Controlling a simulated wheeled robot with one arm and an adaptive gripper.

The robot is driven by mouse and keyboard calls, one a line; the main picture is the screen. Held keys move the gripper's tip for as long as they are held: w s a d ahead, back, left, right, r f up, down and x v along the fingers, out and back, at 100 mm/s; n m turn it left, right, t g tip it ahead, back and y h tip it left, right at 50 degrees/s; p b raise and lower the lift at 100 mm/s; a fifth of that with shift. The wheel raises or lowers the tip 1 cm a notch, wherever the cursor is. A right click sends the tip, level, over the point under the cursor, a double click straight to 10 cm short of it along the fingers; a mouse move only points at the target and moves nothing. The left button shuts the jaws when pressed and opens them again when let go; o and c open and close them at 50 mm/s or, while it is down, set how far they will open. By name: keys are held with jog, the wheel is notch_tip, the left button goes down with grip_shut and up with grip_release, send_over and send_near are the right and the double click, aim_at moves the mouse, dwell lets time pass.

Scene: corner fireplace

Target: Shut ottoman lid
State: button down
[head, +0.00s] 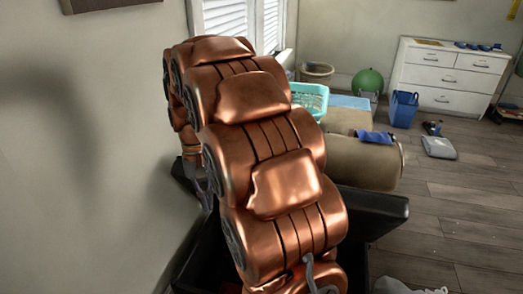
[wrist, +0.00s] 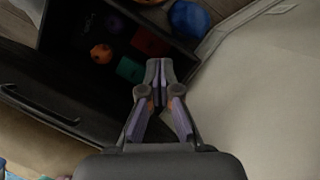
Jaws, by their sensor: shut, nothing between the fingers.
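A black box that looks like the ottoman shows in the head view (head: 375,208), partly hidden behind my copper arm. In the wrist view its dark open inside (wrist: 72,20) holds several small things, among them an orange ball (wrist: 101,54), a green block (wrist: 129,69) and a red block (wrist: 150,42). A dark panel with a handle (wrist: 45,105) lies at left; I cannot tell if it is the lid or a side. My gripper (wrist: 160,66) is shut and empty, its fingertips over or near the box's edge. In the head view my arm hides it.
A pale wall (wrist: 265,90) with a baseboard stands close at right in the wrist view. A blue ball (wrist: 188,19) is near it. Beyond the box are a tan rolled cushion (head: 362,163), a teal basket (head: 310,98) and a white dresser (head: 452,75).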

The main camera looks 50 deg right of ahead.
jog(key=w+d+r+m+p, duration=0.25)
jog(key=w+d+p, duration=0.2)
jog(key=d, duration=0.35)
jog(key=w+d+r+m+p, duration=0.1)
jog(key=w+d+r+p, duration=0.35)
jog(key=d, duration=0.25)
jog(key=d+m+t+y+p, duration=0.15)
jog(key=d+m+p, duration=0.4)
jog(key=d, duration=1.05)
jog(key=shift+n+g, duration=0.25)
jog(key=shift+n, duration=0.65)
jog(key=shift+s+a+r+b+x, duration=0.25)
jog(key=shift+b+x, duration=0.6)
jog(key=shift+x, duration=1.25)
jog(key=shift+s+a+f+b+x, duration=0.1)
jog(key=shift+a+b+x, duration=0.25)
jog(key=shift+b+x, duration=1.1)
jog(key=shift+s+a+r+b+x, duration=0.15)
jog(key=shift+a+b+x, duration=0.15)
jog(key=shift+x, duration=2.4)
jog(key=shift+a+f, duration=0.1)
jog(key=shift+a, duration=0.05)
jog(key=shift+s+a+f, duration=0.1)
jog(key=shift+s+f, duration=0.05)
